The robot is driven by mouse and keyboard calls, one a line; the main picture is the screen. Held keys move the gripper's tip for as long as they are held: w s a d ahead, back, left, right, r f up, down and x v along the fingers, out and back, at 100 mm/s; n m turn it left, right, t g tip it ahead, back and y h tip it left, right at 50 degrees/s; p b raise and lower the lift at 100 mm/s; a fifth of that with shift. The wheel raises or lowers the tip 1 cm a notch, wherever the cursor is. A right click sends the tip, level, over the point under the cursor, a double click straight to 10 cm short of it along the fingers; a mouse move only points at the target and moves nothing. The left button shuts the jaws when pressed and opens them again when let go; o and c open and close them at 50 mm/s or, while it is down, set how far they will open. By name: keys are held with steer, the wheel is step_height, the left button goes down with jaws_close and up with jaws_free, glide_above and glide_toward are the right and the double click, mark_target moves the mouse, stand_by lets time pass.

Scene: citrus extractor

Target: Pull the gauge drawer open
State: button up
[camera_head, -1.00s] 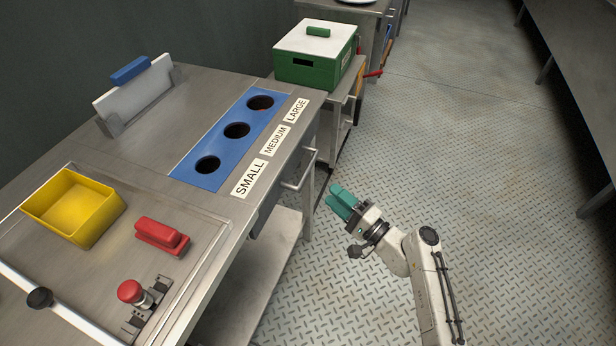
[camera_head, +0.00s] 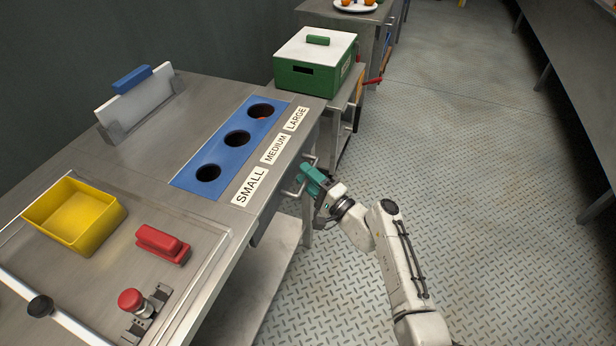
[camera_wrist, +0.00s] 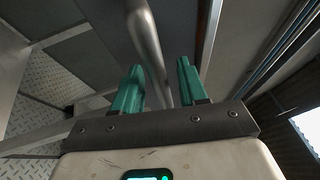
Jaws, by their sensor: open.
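The gauge drawer (camera_head: 266,217) is in the front side of the steel table, below the blue plate with three holes (camera_head: 237,138). Its bar handle (camera_head: 290,194) sticks out from the front, and part of it is hidden by my gripper. My gripper (camera_head: 308,178) has teal fingers and is at the handle's far end. In the wrist view the handle bar (camera_wrist: 150,50) runs between the two open fingers (camera_wrist: 160,85); I cannot tell whether either finger touches it. The drawer looks shut.
Labels SMALL, MEDIUM and LARGE lie along the table edge. A yellow bin (camera_head: 75,215), a red block (camera_head: 162,243) and a red knob (camera_head: 130,299) are at the near left. A green box (camera_head: 316,62) stands beyond. The floor at right is clear.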

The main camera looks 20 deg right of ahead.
jaws_close()
stand_by(0.3)
stand_by(0.3)
